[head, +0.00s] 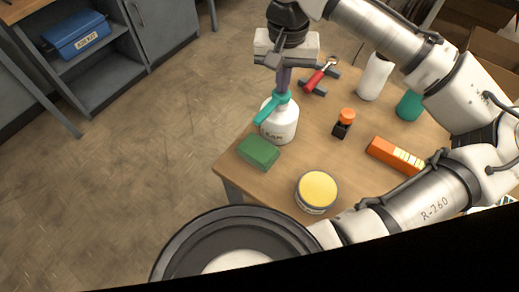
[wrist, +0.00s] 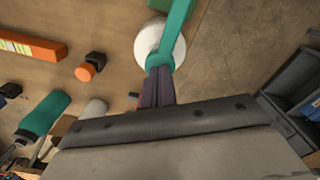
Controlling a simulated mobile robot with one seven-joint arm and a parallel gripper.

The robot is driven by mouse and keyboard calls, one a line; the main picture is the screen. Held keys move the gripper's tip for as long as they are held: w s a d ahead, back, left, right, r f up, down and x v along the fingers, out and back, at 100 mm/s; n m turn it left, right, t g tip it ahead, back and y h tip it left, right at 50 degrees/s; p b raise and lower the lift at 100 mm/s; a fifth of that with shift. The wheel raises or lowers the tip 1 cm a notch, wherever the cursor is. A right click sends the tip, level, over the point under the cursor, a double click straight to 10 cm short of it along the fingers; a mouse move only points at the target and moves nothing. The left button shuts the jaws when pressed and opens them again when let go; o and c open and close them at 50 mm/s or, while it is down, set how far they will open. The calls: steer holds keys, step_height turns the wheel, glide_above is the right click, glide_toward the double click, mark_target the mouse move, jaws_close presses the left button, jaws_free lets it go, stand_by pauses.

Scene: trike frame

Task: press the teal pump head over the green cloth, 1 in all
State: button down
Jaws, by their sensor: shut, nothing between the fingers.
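The white pump bottle (head: 279,127) stands upright on the table, and its teal pump head (head: 270,108) has a spout reaching down and left toward the green cloth (head: 258,152). The cloth lies folded at the table's left edge, beside the bottle. My gripper (head: 283,88) is shut and empty, pointing down with its fingertips at the top of the pump head; I cannot tell whether they touch it. In the wrist view the shut fingers (wrist: 160,75) meet the teal pump head (wrist: 174,35), with the white bottle (wrist: 149,38) behind it.
A yellow-lidded jar (head: 317,190) stands at the front. The table edge is close left of the cloth.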

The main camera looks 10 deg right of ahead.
steer(key=shift+f+b, duration=0.45)
steer(key=shift+f, duration=0.5)
steer(key=shift+r, duration=0.15)
steer(key=shift+r+p, duration=1.4)
steer(key=shift+p, duration=0.1)
steer(key=shift+r, duration=0.1)
step_height(320, 180, up, 6)
steer(key=p, duration=0.6)
